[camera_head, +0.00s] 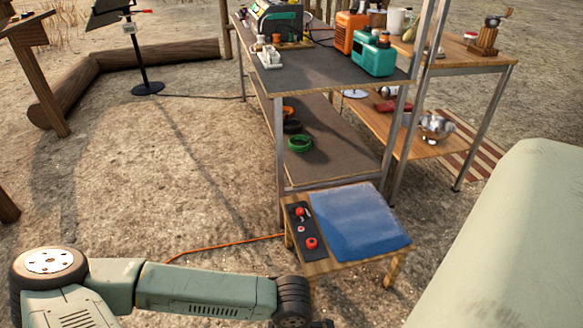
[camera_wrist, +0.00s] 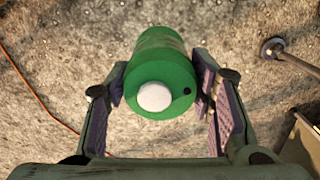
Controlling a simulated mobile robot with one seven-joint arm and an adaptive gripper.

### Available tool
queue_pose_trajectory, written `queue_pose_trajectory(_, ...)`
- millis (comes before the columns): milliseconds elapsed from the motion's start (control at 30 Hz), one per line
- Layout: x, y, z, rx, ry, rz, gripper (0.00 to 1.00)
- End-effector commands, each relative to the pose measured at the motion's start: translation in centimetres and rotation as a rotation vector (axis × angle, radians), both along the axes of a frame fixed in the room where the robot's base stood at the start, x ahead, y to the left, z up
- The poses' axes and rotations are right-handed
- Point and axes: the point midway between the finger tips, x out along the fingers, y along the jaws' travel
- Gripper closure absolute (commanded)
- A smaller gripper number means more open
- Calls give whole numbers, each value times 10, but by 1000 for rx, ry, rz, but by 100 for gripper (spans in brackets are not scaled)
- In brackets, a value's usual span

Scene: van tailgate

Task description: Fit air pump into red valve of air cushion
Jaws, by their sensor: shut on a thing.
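My gripper (camera_wrist: 161,78) is shut on a green cylinder with a white round end, which looks like the air pump (camera_wrist: 172,60). The pump sits between the two pads in the wrist view, over bare ground. The blue air cushion (camera_head: 355,222) lies on a low wooden table in the head view. Beside its left edge is a dark strip (camera_head: 297,227) with red round pieces, one at the near end (camera_head: 311,243) and one at the far end (camera_head: 299,212). I cannot tell which is the valve. In the head view the gripper and pump are mostly cut off below the frame.
A metal-framed shelf (camera_head: 330,150) stands behind the low table (camera_head: 320,266), holding green and orange equipment. An orange cord (camera_head: 225,244) runs over the ground to the table. A pale green rounded surface (camera_head: 510,240) fills the right. Open sandy ground lies left.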

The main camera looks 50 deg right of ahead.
Motion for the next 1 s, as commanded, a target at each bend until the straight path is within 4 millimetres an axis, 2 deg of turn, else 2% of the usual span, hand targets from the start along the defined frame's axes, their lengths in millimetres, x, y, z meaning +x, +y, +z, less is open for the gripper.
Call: queue_pose_trajectory(1000, 77, -117, -2, -2, -2, 0, 90)
